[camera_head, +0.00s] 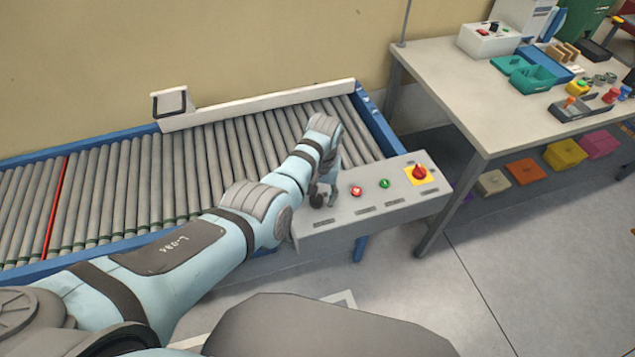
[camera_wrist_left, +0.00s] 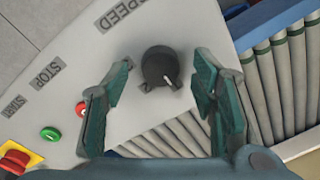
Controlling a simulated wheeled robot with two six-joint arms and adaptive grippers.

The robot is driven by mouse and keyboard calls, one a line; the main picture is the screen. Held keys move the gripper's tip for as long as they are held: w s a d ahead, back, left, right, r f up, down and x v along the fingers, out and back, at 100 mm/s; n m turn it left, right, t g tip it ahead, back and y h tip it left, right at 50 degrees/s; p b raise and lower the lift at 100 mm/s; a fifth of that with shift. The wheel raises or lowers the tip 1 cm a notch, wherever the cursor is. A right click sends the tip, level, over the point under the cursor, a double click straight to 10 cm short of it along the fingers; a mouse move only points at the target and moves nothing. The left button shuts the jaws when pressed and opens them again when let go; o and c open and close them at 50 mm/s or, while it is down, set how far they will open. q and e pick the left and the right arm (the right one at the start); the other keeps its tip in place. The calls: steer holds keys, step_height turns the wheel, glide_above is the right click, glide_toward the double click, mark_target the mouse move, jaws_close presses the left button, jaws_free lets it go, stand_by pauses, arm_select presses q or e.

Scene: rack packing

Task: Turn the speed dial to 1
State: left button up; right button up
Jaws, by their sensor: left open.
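The speed dial (camera_wrist_left: 158,64) is a dark round knob on the grey control panel (camera_head: 345,212), beside the printed word SPEED. A short white pointer mark on it faces down and slightly right in the left wrist view. My left gripper (camera_wrist_left: 164,72) is open, with one green finger pad on either side of the dial and visible gaps between. In the head view my left gripper (camera_head: 323,188) is over the panel's left end and largely covers the dial. My right gripper is not in view.
The panel also carries a red button (camera_head: 356,191), a green button (camera_head: 384,184) and a red emergency knob on a yellow plate (camera_head: 420,173). A roller conveyor (camera_head: 215,165) runs behind it. A table (camera_head: 450,85) with trays and small parts stands at right.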

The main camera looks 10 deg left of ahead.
mark_target(320, 200)
arm_select(q)
step_height(320, 200, up, 11)
steer(key=shift+d, duration=0.35)
steer(key=shift+s+f, duration=0.1)
steer(key=shift+f, duration=0.05)
